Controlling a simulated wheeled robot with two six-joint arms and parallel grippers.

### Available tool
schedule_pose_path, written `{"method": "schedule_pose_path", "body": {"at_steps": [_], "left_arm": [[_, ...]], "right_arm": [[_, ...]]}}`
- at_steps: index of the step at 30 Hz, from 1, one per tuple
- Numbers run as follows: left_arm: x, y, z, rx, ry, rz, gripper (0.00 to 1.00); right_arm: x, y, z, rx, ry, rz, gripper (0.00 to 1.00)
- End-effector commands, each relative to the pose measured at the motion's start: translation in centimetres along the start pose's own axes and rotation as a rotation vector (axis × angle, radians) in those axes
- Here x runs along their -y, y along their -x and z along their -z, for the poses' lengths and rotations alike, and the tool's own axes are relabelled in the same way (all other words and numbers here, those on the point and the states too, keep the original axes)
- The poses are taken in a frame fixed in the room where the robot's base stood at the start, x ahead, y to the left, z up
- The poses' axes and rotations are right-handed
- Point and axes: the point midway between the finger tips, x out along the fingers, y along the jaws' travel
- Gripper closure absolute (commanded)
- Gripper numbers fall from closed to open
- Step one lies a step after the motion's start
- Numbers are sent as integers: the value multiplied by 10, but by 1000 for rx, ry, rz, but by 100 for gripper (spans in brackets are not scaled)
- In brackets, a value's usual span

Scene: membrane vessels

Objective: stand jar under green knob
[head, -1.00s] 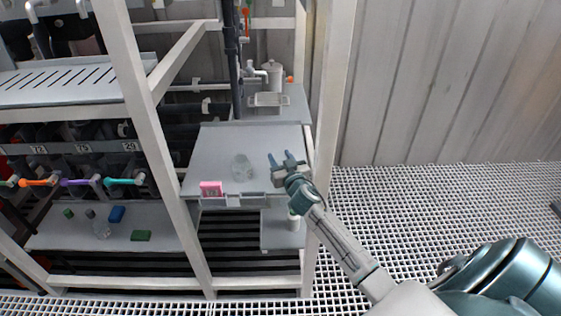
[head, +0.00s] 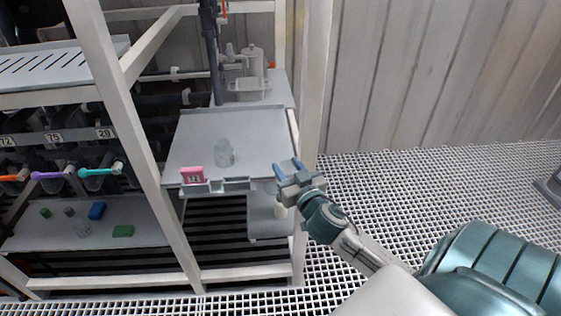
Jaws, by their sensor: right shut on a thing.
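A clear jar (head: 224,153) stands upright on the grey tray-like shelf (head: 190,135) in the middle. A second clear vessel (head: 82,230) stands on the low shelf at left, roughly below the purple knob (head: 48,173) and the cyan knob (head: 97,170). An orange knob (head: 10,175) is at the left edge; no green knob shows now. My right gripper (head: 289,170) is just right of the middle shelf's front corner, apart from the jar. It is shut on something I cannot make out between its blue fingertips. My left gripper is out of view.
A pink block (head: 192,174) sits at the middle shelf's front edge. Green (head: 123,231) and blue (head: 97,211) blocks lie on the low shelf. White posts (head: 317,80) and (head: 115,130) frame the rack.

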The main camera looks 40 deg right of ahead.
Motion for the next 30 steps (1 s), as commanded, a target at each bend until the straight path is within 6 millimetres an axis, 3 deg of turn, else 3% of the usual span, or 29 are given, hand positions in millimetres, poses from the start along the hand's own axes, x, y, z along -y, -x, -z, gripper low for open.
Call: {"method": "schedule_pose_path", "body": {"at_steps": [9,14,22,30], "left_arm": [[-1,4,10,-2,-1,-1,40],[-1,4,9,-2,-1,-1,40],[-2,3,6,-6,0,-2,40],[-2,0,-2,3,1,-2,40]], "right_arm": [[0,12,0,0,0,1,81],[11,18,-11,3,-5,19,81],[71,50,-44,3,-14,140,81],[115,74,-48,0,-14,218,81]]}}
